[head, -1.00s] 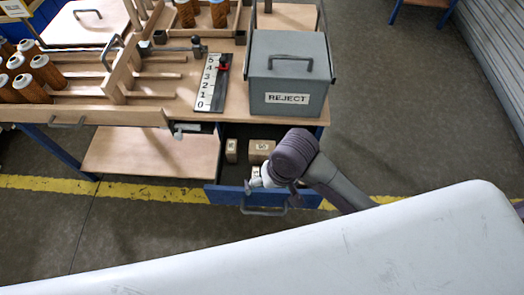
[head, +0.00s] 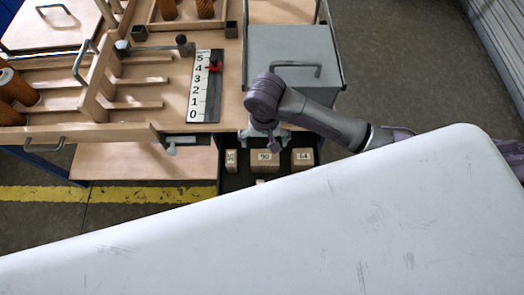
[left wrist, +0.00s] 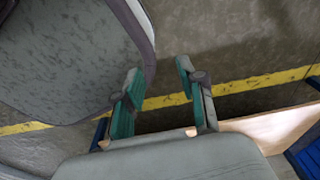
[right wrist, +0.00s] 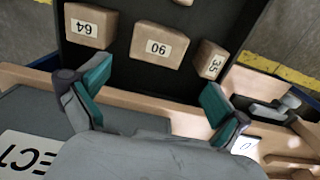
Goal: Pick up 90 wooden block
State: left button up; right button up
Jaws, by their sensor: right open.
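The 90 wooden block (head: 265,161) lies in the open drawer below the bench, between two other blocks; it also shows in the right wrist view (right wrist: 158,45) with its label upside down. My right gripper (head: 266,138) is above the drawer, near the 90 block. In the right wrist view its teal fingers (right wrist: 155,84) are wide apart and empty, with the block ahead of them and not touching. My left gripper (left wrist: 160,74) has its fingers apart and empty over the floor; it is out of the head view.
The 64 block (right wrist: 90,26) and the 35 block (right wrist: 209,60) flank the 90 block. The grey reject bin (head: 290,50) stands on the bench above the drawer. A number scale (head: 200,85) and wooden racks are to its left. My white body covers the drawer's front.

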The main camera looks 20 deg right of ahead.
aim_at(265, 157)
jog(key=f, duration=0.6)
jog(key=shift+s+f+b, duration=0.1)
jog(key=shift+s+b, duration=0.2)
jog(key=shift+s, duration=0.05)
jog(key=shift+f, duration=0.35)
jog(key=shift+w+f, duration=0.1)
jog(key=shift+f, duration=0.15)
notch_tip(265, 157, down, 4)
jog(key=shift+w+d+f, duration=0.15)
jog(key=shift+f, duration=0.3)
jog(key=shift+c, duration=0.2)
pick_arm(q)
jog(key=s, duration=0.1)
jog(key=s+f, duration=0.1)
jog(key=shift+s, duration=0.3)
pick_arm(e)
jog(key=c, duration=0.9)
